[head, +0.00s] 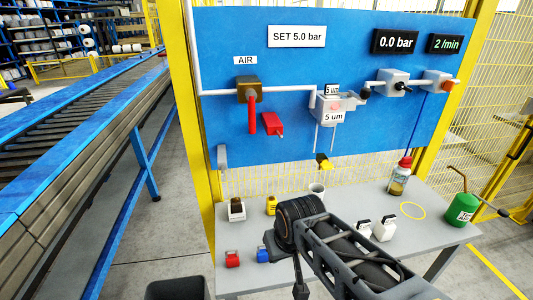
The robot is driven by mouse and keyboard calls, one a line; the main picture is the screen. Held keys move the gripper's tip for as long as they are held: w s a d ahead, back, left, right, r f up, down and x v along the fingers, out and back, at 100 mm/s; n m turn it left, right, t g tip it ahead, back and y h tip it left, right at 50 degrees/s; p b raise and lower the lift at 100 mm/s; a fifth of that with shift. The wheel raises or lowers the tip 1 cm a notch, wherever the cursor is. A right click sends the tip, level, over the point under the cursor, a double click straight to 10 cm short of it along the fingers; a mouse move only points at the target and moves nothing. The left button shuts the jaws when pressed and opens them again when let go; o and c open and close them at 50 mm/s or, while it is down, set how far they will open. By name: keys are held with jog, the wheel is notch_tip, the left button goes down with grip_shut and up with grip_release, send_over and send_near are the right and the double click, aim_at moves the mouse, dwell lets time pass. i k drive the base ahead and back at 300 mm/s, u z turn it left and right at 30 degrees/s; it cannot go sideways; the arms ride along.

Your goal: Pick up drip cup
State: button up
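A small grey-white cup (317,191), which looks like the drip cup, stands upright near the back edge of the grey table (345,200), just below the blue panel. My arm crosses the front of the table from the lower right, with a thick dark joint just in front of and left of the cup. The arm's end is dark and partly covered by its own links, so I cannot make out the fingertips or whether they are open. I see nothing held.
The blue panel (300,65) with valves stands behind.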

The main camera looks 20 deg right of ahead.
aim_at(318, 189)
jog(key=u, duration=2.65)
jog(key=k, duration=0.95)
jog(key=z, duration=1.55)
jog(key=i, duration=0.5)
